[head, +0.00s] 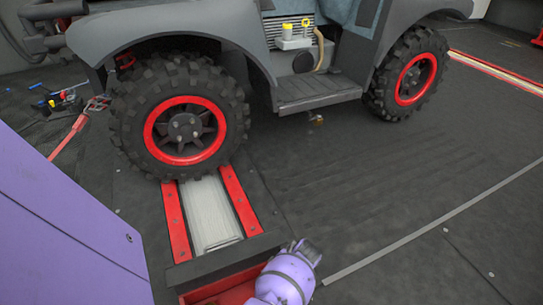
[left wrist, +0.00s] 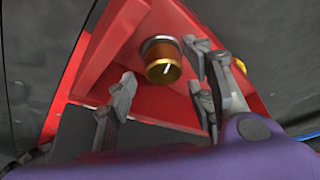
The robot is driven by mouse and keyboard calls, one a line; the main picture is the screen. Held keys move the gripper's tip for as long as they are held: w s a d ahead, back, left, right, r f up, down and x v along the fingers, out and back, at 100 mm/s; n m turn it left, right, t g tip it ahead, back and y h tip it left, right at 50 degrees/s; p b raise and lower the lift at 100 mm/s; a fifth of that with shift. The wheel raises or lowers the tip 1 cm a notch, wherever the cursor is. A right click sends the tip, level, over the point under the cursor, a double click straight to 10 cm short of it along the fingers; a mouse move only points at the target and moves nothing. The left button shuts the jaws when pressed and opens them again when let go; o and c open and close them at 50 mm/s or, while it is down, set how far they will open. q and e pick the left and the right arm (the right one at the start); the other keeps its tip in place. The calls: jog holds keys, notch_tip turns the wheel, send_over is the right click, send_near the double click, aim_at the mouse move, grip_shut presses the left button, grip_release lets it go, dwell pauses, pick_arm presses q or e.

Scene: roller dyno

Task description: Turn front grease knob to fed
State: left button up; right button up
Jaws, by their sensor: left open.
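In the left wrist view a round brass-coloured knob (left wrist: 163,68) with a short pale mark on its face stands on a red sloped housing (left wrist: 110,50). My left gripper (left wrist: 160,80) is open, with one grey finger on the left of the knob and the other on the right. Gaps show between the fingers and the knob, so it is not gripped. No label is readable around the knob. In the head view a purple arm end reaches in at the bottom beside a red box (head: 225,287). The knob cannot be made out there. My right gripper is not in view.
A grey vehicle's front wheel (head: 185,125) stands behind pale rollers (head: 208,212) between red rails. A red strap (head: 75,130) runs at the left, with tools (head: 58,100) nearby. The dark floor (head: 400,180) to the right is mostly clear.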

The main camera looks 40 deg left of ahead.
pick_arm(q)
jog(key=shift+b+x, duration=0.3)
jog(key=shift+x, duration=0.9)
jog(key=shift+w, duration=0.1)
jog(key=c, duration=1)
jog(key=shift+r, duration=0.1)
jog(key=shift+c, duration=0.2)
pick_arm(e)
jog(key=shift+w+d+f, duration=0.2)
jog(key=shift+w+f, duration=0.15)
